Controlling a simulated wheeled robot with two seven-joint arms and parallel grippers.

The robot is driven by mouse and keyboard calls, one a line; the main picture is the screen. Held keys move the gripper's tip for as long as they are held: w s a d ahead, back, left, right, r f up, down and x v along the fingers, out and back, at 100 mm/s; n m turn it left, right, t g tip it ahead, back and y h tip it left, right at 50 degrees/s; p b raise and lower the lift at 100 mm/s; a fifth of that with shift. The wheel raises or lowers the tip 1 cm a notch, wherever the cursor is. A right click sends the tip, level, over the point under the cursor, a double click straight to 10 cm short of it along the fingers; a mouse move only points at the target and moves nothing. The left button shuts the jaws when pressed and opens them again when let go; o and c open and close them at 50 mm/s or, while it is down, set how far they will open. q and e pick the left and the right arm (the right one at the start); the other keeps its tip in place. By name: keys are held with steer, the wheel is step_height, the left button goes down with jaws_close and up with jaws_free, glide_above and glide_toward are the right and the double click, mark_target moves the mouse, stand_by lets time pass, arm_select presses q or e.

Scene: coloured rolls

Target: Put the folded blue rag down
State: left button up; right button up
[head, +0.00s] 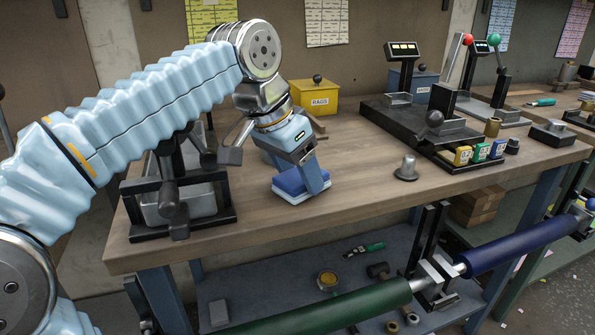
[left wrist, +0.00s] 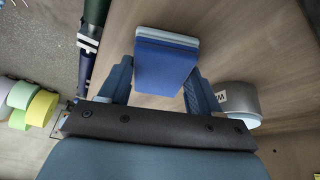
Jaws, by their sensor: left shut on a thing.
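The folded blue rag (head: 292,184) is a small flat pad, blue with a paler layer, between the fingers of my left gripper (head: 303,180). It is low over the wooden workbench (head: 350,195), near the bench's front half; I cannot tell whether it touches the top. In the left wrist view the rag (left wrist: 165,62) sits between the two blue fingers of the left gripper (left wrist: 160,88), with wood behind it. My right gripper is in neither view.
A yellow rag box (head: 314,97) stands behind the gripper. A black fixture with a metal tray (head: 190,203) is to the left. A metal knobbed piece (head: 406,168) and a black device (head: 425,125) are to the right. Bench top between the rag and the knobbed piece is clear.

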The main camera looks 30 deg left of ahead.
arm_select(q)
steer(key=shift+f, duration=0.15)
steer(key=o, duration=0.9)
steer(key=shift+o, duration=0.2)
steer(key=shift+r, duration=0.45)
steer(key=p+v, duration=0.3)
steer(key=v, duration=0.8)
steer(key=shift+r, duration=0.2)
steer(key=shift+s, duration=0.1)
